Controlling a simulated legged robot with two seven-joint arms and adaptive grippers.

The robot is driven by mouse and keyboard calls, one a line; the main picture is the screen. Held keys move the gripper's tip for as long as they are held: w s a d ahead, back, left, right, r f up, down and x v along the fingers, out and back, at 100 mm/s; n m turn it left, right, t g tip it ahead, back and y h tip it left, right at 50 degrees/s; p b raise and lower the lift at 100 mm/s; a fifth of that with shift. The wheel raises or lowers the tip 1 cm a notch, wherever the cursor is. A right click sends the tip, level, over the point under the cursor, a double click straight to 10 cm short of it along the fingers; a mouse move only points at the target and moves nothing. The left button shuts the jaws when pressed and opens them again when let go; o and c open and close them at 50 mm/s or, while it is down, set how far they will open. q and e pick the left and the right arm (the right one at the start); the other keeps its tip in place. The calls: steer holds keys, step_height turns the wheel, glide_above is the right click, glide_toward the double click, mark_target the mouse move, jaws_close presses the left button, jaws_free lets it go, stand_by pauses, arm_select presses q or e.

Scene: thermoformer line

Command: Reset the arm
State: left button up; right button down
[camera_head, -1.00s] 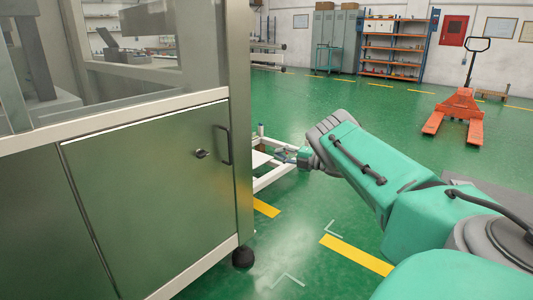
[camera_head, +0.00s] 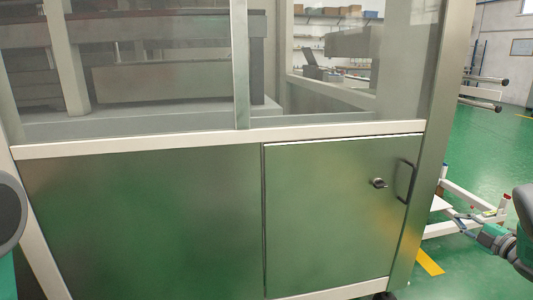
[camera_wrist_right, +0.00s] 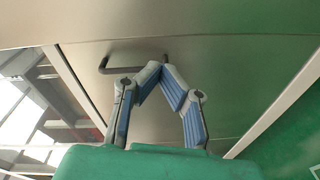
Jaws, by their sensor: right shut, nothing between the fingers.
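My right arm shows at the right edge of the head view, bent low beside the machine. Its gripper (camera_head: 460,219) is small there, to the right of the cabinet door (camera_head: 330,215) and apart from the door handle (camera_head: 406,181). In the right wrist view the gripper (camera_wrist_right: 166,70) has its blue-padded fingertips together with nothing between them. The dark handle (camera_wrist_right: 120,69) shows beyond the fingers, partly covered by them. My left gripper is not in view; a grey and green part at the left edge of the head view may be my left arm.
The steel machine (camera_head: 140,215) with glass panels fills most of the head view. The cabinet door is closed and has a lock (camera_head: 378,183). A white low frame (camera_head: 460,200) stands right of the machine. Green floor (camera_head: 490,140) is clear beyond it.

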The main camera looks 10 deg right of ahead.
steer(key=s+a+f+m+g+h+p, duration=0.1)
steer(key=a+f+m+g+h, duration=0.1)
steer(key=a+f+m, duration=0.5)
steer(key=s+a+f+m+g+h+p, duration=0.1)
steer(key=s+a+f+m+g+p, duration=0.15)
steer(key=a, duration=0.75)
steer(key=s+a+f+m+g, duration=0.45)
steer(key=s+a, duration=0.65)
steer(key=a, duration=0.4)
steer(key=s+a+r+g+p, duration=0.1)
steer(key=s+a+g, duration=0.1)
steer(key=s+a, duration=0.2)
steer(key=s+a+m+g+p, duration=0.1)
steer(key=s+a+g, duration=0.2)
steer(key=s, duration=0.8)
steer(key=s+a+r+g+y+p, duration=0.1)
steer(key=s+a+g, duration=0.2)
steer(key=s+a, duration=0.2)
steer(key=s, duration=0.3)
steer(key=shift+s+a+r+m, duration=0.25)
steer(key=shift+r+m, duration=0.05)
steer(key=shift+d, duration=0.2)
steer(key=shift+w+a, duration=0.1)
steer(key=shift+a, duration=0.05)
